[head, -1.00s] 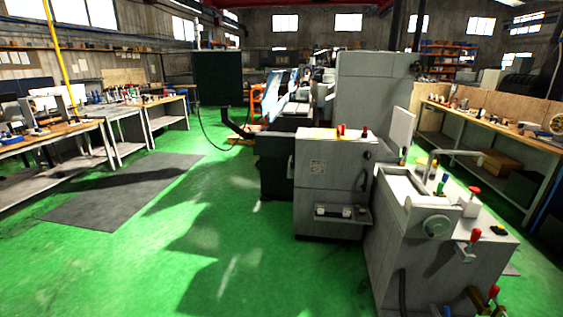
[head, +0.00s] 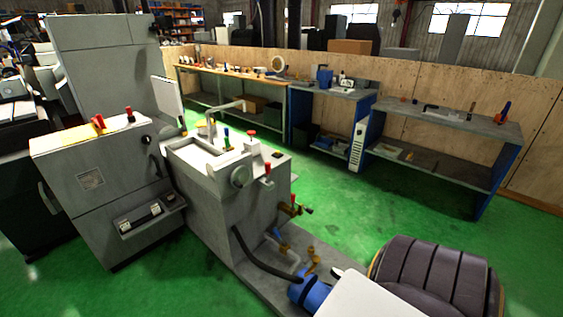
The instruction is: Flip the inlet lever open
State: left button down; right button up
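The grey machine unit (head: 215,185) stands left of centre in the head view. Low on its right side are pipes with a brass valve with red-tipped handles (head: 292,208). Below it is a small blue-handled valve (head: 279,237), and brass fittings (head: 312,262) stand near the floor plate. I cannot tell which of these small handles is the inlet lever, nor its exact position. Neither of my grippers is in view.
A blue motor-like part (head: 312,293) with a black hose (head: 262,258) sits on the floor plate. A dark ribbed rounded shape (head: 435,280) fills the bottom right. Green floor (head: 370,210) is open between the machine and the workbenches (head: 445,125).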

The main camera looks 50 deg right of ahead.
aim_at(276, 231)
jog(key=i+z, duration=0.25)
jog(key=z, duration=0.2)
jog(key=i+j+z, duration=0.15)
jog(key=z, duration=0.25)
jog(key=i+j+z, duration=0.2)
jog(key=z, duration=0.25)
jog(key=i+j+z, duration=0.2)
jog(key=z, duration=0.25)
jog(key=i+j+z, duration=0.15)
jog(key=j+z, duration=0.15)
jog(key=z, duration=0.15)
jog(key=i+j+z, duration=0.15)
jog(key=j+z, duration=0.25)
jog(key=i+j+z, duration=0.1)
jog(key=j+z, duration=0.15)
jog(key=i+j+z, duration=0.1)
jog(key=j+z, duration=0.15)
